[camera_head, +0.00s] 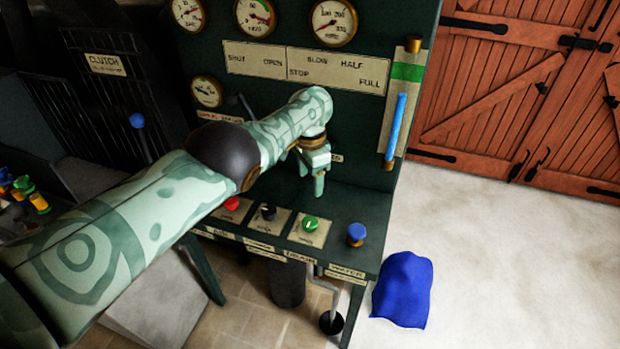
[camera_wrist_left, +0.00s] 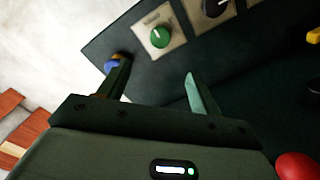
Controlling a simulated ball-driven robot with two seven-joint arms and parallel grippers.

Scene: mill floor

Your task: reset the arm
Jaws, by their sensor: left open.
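My left arm comes in from the left in the head view and reaches across a dark green control console. My left gripper (camera_head: 317,180) hangs over the console shelf, in front of the upright panel. In the left wrist view its two fingers (camera_wrist_left: 158,88) stand apart with nothing between them. A green knob (camera_head: 310,223) and a blue-topped knob (camera_head: 356,234) are on the shelf below and in front of the gripper. The green knob also shows in the left wrist view (camera_wrist_left: 160,37), beyond the fingers. My right gripper is in neither view.
Gauges (camera_head: 334,22) and a label plate (camera_head: 304,69) are on the panel. A blue-filled gauge tube (camera_head: 396,127) is to the right of the gripper. A red knob (camera_head: 232,203) and a black knob (camera_head: 268,212) line the shelf. A blue cloth (camera_head: 403,290) lies on the pale floor.

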